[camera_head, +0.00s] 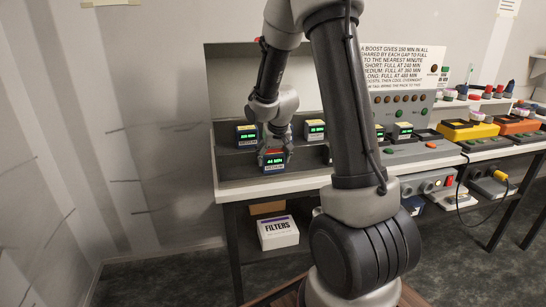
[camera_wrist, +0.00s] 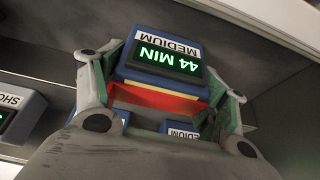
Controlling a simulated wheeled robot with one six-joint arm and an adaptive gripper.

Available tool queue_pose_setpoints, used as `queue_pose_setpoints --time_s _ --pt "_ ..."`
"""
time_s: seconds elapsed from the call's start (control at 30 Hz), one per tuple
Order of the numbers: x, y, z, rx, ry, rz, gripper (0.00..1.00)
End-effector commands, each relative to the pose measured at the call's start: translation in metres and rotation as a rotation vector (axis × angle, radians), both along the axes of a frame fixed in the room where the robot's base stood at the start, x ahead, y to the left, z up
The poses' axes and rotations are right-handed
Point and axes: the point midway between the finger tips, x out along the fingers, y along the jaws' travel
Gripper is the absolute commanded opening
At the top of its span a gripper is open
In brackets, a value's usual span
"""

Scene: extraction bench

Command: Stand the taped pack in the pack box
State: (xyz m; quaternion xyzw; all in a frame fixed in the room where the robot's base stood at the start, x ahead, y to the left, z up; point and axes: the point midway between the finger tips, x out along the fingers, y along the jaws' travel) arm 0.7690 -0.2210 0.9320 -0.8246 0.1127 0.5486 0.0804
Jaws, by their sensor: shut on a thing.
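My gripper (camera_head: 272,150) is shut on a blue pack (camera_head: 273,163) with a green "44 MIN" display and a "MEDIUM" label. It holds the pack at the front of the bench's left end. The wrist view shows the fingers of the gripper (camera_wrist: 165,92) on both sides of the pack (camera_wrist: 165,62), which appears upside down there. A red band and a yellow strip show on the pack; I cannot tell whether the red is tape. I cannot tell whether the pack touches the bench. No container is clearly recognisable as the pack box.
Other packs stand behind, one at left (camera_head: 246,135) and one at right (camera_head: 315,129). A "SHORT" pack (camera_wrist: 18,118) shows in the wrist view. A white "FILTERS" box (camera_head: 278,233) is on the shelf below. A grey control panel (camera_head: 400,108) and yellow unit (camera_head: 467,130) stand to the right.

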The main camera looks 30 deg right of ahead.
Motion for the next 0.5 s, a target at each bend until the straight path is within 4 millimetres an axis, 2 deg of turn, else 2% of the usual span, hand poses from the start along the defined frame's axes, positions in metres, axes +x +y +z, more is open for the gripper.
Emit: queue_pose_setpoints --time_s 0.27,0.3,0.4,0.5 --pt "0.0002 -0.0002 -0.0019 -0.001 -0.001 0.000 0.24" --pt "-0.0001 -0.0002 -0.0019 -0.001 0.000 0.000 0.80" --pt "-0.0002 -0.0001 -0.0018 -0.001 0.000 0.000 0.95" --pt "-0.0001 -0.0001 -0.0017 -0.001 0.000 0.000 0.95"
